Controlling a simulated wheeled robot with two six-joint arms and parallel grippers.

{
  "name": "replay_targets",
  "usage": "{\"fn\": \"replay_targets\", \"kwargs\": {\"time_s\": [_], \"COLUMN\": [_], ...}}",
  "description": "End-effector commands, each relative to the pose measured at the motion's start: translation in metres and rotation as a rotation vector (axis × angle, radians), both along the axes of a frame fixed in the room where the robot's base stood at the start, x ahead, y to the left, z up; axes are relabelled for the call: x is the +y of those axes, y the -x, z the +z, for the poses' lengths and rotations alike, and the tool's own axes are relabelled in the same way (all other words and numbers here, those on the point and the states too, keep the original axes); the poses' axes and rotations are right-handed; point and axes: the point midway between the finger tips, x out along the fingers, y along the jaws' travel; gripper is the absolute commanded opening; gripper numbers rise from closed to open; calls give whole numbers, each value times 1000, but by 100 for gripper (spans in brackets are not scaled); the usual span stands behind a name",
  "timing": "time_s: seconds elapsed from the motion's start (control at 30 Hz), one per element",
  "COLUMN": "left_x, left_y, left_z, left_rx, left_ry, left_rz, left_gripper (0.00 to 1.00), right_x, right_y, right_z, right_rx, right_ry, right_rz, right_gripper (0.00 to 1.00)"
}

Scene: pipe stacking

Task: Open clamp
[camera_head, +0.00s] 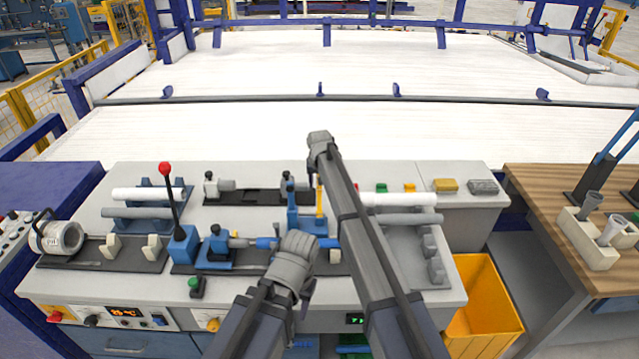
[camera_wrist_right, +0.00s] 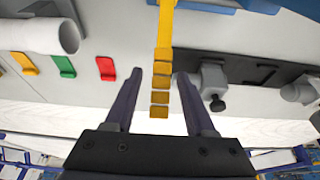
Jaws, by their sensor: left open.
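The clamp (camera_head: 305,218) has a blue body and an upright yellow handle (camera_head: 319,195), and stands in the middle of the bench. In the right wrist view, the yellow ribbed handle (camera_wrist_right: 160,82) lies between the two dark fingers of my right gripper (camera_wrist_right: 159,75). They are open, with a gap on both sides of it. In the head view, my right gripper (camera_head: 320,145) is above and beyond the clamp; its fingers are hidden. My left gripper (camera_head: 297,248) is open, low in front of the clamp. Its fingertips are not clear.
A blue pipe (camera_head: 266,243) lies in the front fixture, left of my left gripper. White pipes (camera_head: 147,194) rest on racks at both sides. A red-knobbed lever (camera_head: 165,170) stands at left. A yellow bin (camera_head: 487,310) is at right. The white surface behind is clear.

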Motion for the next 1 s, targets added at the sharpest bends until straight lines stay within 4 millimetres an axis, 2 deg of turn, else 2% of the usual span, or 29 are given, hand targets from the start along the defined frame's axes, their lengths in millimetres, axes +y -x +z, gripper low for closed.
{"fn": "replay_targets", "kwargs": {"time_s": [0.37,0.57,0.9,1.0], "left_x": [0,0,0,0], "left_y": [0,0,0,0], "left_z": [6,24,68,74], "left_rx": [0,0,0,0], "left_ry": [0,0,0,0], "left_rz": [0,0,-2,-2], "left_gripper": [47,47,47,47], "right_x": [1,0,0,0], "right_y": [2,7,22,25], "right_z": [6,24,68,74], "right_rx": [-1,-1,-1,-1], "right_ry": [-1,0,0,0], "right_rz": [1,1,1,1], "right_gripper": [55,55,55,55]}}
